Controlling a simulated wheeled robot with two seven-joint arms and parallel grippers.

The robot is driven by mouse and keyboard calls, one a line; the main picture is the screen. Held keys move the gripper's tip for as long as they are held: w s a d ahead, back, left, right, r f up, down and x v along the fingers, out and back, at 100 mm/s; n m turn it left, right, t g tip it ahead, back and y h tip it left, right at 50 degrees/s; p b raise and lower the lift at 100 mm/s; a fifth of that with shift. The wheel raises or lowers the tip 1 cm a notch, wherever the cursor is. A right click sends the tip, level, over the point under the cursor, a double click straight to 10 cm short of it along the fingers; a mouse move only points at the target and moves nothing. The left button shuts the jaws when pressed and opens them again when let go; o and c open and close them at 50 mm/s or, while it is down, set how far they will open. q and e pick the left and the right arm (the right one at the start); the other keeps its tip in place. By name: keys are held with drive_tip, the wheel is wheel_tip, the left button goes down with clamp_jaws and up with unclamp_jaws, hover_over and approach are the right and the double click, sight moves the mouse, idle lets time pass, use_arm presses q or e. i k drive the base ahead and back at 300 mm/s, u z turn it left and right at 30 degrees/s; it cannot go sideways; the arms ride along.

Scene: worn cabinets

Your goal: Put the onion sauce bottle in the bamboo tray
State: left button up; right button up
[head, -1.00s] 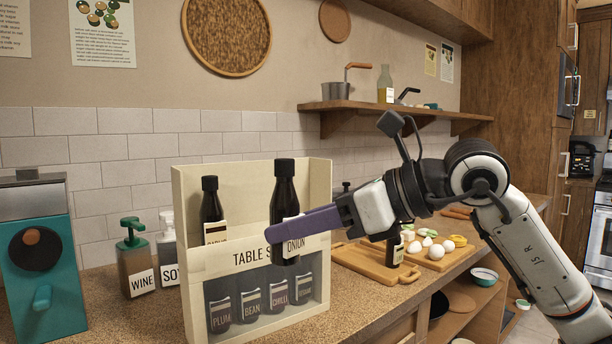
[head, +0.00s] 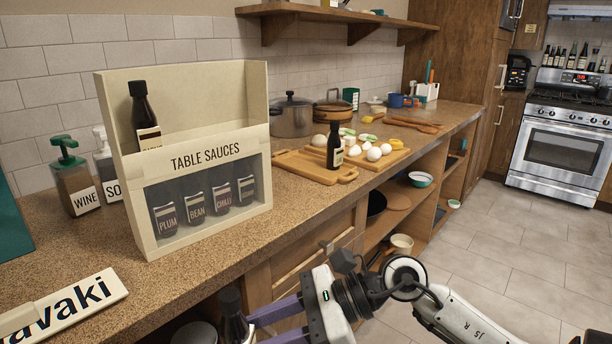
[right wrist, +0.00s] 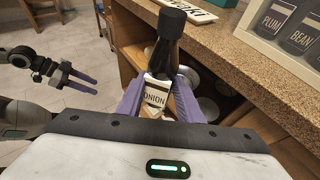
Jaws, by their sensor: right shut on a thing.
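The onion sauce bottle (right wrist: 158,90), dark with a black cap and a white ONION label, is held between the purple fingers of my right gripper (right wrist: 160,105). In the head view the bottle (head: 233,318) and right gripper (head: 268,318) are low, in front of the counter's cabinet. My left gripper (right wrist: 82,80) shows only in the right wrist view, at left, with its fingers apart and empty. I cannot tell for certain which thing is the bamboo tray. A wooden board (head: 290,164) on the counter bears another dark bottle (head: 335,148).
The cream TABLE SAUCES box (head: 205,235) stands on the counter with one tall bottle (head: 145,115) in its top and several small ones in front. Eggs lie on a second board (head: 397,158). Open shelves below hold bowls (head: 421,179). Floor at right is clear.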

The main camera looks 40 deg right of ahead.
sight(298, 167)
drive_tip(key=k, duration=0.95)
drive_tip(key=z, duration=1.45)
drive_tip(key=i, duration=1.3)
drive_tip(key=u, duration=1.4)
